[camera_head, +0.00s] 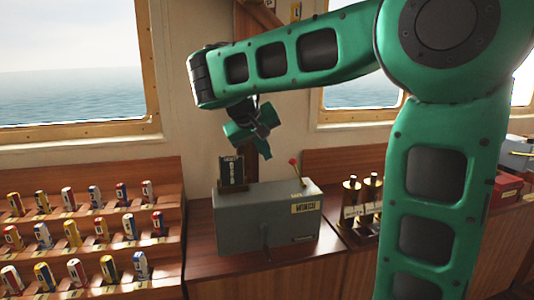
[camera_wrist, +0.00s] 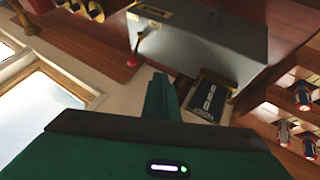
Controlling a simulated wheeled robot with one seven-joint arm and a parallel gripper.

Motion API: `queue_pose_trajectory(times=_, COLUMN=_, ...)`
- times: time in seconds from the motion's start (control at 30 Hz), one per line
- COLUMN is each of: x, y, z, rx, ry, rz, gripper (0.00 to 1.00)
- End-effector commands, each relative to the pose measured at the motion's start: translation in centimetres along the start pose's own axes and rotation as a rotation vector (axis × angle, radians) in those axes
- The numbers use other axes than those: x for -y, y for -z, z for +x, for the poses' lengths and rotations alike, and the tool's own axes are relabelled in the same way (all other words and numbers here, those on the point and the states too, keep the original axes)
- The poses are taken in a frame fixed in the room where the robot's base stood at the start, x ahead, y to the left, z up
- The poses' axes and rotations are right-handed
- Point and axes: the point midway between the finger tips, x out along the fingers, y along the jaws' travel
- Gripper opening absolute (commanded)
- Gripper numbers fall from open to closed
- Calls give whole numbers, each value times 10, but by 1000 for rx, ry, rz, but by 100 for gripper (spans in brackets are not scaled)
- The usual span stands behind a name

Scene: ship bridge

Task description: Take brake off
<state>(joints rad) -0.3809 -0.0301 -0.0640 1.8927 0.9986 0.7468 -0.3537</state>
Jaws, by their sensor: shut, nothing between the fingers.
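A grey box (camera_head: 262,226) labelled "WINCH" stands on the wooden counter; it also shows in the wrist view (camera_wrist: 205,40). A lever with a red knob (camera_head: 293,161) rises from its top right; in the wrist view the red knob (camera_wrist: 131,61) lies left of the fingers. A thin dark lever (camera_head: 265,236) is on the box's front. I cannot tell which lever is the brake. My gripper (camera_head: 266,154) is shut and empty above the box, left of the red knob and apart from it. It also shows in the wrist view (camera_wrist: 160,80).
A small black sign (camera_head: 231,173) stands behind the box at its left. Racks of coloured cylinders (camera_head: 85,235) fill the left side. A red box (camera_head: 505,190) is farther right. Windows are behind.

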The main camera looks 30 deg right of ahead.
Motion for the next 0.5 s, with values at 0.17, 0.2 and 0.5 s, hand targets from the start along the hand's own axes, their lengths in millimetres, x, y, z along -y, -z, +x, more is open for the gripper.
queue_pose_trajectory(times=0.17, x=-1, y=-1, z=34, rx=4, ry=-2, rz=0, gripper=0)
queue_pose_trajectory(times=0.2, x=-1, y=-1, z=42, rx=4, ry=-3, rz=0, gripper=0)
queue_pose_trajectory(times=0.5, x=-17, y=1, z=81, rx=1, ry=-1, rz=5, gripper=0)
